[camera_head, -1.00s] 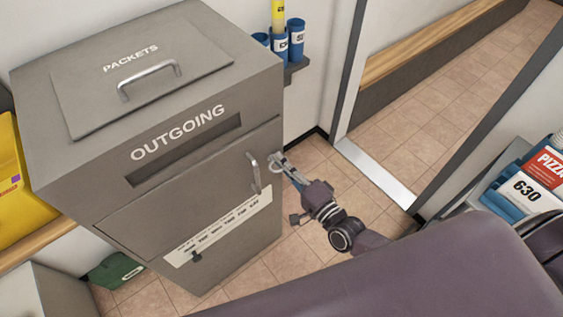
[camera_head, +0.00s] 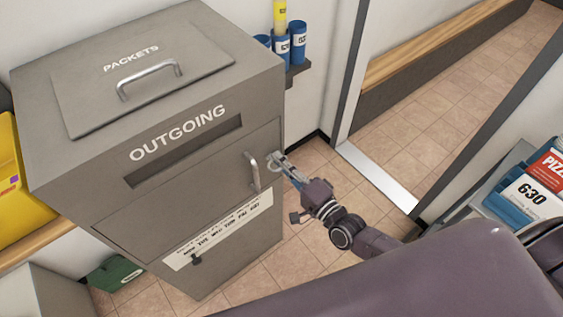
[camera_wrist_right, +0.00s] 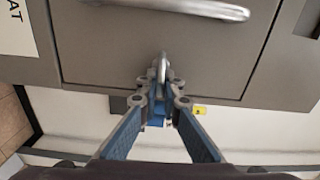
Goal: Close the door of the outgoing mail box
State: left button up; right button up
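The grey outgoing mail box (camera_head: 60,190) stands at left in the head view, with "OUTGOING" above its slot. Its front door (camera_head: 200,190) has a silver bar handle (camera_head: 252,173) near the right edge. The door looks flush or nearly flush with the front; a small gap cannot be ruled out. My right gripper (camera_head: 276,161) is at the door's right edge, just right of the handle. In the right wrist view its fingertips (camera_wrist_right: 162,75) come together at the door's edge, the handle (camera_wrist_right: 195,9) beyond. Nothing is clearly held; contact cannot be told. My left gripper is out of view.
A packets lid with its own handle (camera_head: 148,78) is on top of the box. A wall shelf with blue tubes (camera_head: 290,45) is behind. Tiled floor lies right of the box.

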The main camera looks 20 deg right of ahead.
jog(key=o, duration=0.5)
jog(key=shift+a, duration=0.15)
jog(key=v, duration=1.2)
jog(key=s+d+f+n+g+h, duration=0.1)
jog(key=s+d+f+n+g, duration=0.15)
jog(key=f, duration=0.85)
jog(key=s+d+f+n+g+h, duration=0.2)
jog(key=s+f+n+g, duration=0.15)
jog(key=f, duration=0.65)
jog(key=s+d+f+n+g+h, duration=0.1)
jog(key=s+d+f+n+g, duration=0.2)
jog(key=f, duration=0.8)
jog(key=s+a+f+n+g, duration=0.1)
jog(key=s+f, duration=0.3)
jog(key=s, duration=0.4)
jog(key=s+a+f+n+g+h, duration=0.1)
jog(key=s+f+n+g, duration=0.2)
jog(key=s+f, duration=0.2)
jog(key=s+a+f+n+g+h, duration=0.1)
jog(key=s+f+n+g, duration=0.1)
jog(key=s, duration=0.9)
jog(key=shift+s+a+f+n+g, duration=0.1)
jog(key=shift+a+f+n+g, duration=0.15)
jog(key=shift+f, duration=0.4)
jog(key=shift+s+a+f+n+g, duration=0.15)
jog(key=shift+f+g, duration=0.1)
jog(key=shift+f, duration=0.35)
